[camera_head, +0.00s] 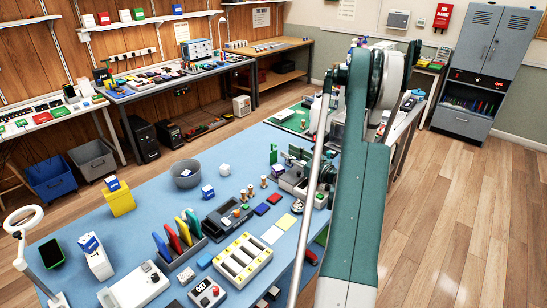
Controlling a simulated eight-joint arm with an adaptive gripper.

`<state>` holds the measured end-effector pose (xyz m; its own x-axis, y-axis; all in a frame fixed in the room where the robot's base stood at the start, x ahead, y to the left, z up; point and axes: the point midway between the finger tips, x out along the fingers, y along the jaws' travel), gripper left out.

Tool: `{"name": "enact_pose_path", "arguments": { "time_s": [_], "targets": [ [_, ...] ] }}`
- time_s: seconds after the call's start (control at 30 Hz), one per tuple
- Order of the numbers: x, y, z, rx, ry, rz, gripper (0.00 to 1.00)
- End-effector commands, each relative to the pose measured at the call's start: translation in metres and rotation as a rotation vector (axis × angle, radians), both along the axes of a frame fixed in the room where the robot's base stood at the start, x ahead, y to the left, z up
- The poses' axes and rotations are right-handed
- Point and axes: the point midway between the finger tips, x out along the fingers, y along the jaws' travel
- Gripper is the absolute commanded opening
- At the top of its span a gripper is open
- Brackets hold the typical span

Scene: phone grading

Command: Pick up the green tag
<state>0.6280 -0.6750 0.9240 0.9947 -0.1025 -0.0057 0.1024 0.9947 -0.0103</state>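A small upright green piece (273,154) stands near the far edge of the blue table, left of a grey metal fixture (292,177). It is the closest match to a green tag, but it is too small to tell for certain. My teal and grey arm (352,215) rises across the right of the view in front of the table and hides part of it. I cannot make out my gripper; its fingers do not show clearly behind the arm.
The blue table (150,213) is crowded. It holds a grey bowl (187,174), a yellow box (120,199), a rack with coloured cards (180,242), a cream tray (242,260) and a white ring lamp (24,222). Wooden floor (470,205) is clear on the right.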

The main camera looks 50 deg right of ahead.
Motion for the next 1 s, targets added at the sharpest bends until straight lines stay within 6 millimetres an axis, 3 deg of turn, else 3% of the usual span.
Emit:
{"name": "enact_pose_path", "arguments": {
  "time_s": [0.53, 1.0],
  "targets": [
    [0.001, -0.003, -0.002, 0.010, -0.007, -0.004, 0.27],
    [0.050, -0.008, -0.003, 0.010, -0.007, -0.004, 0.27]
  ]
}}
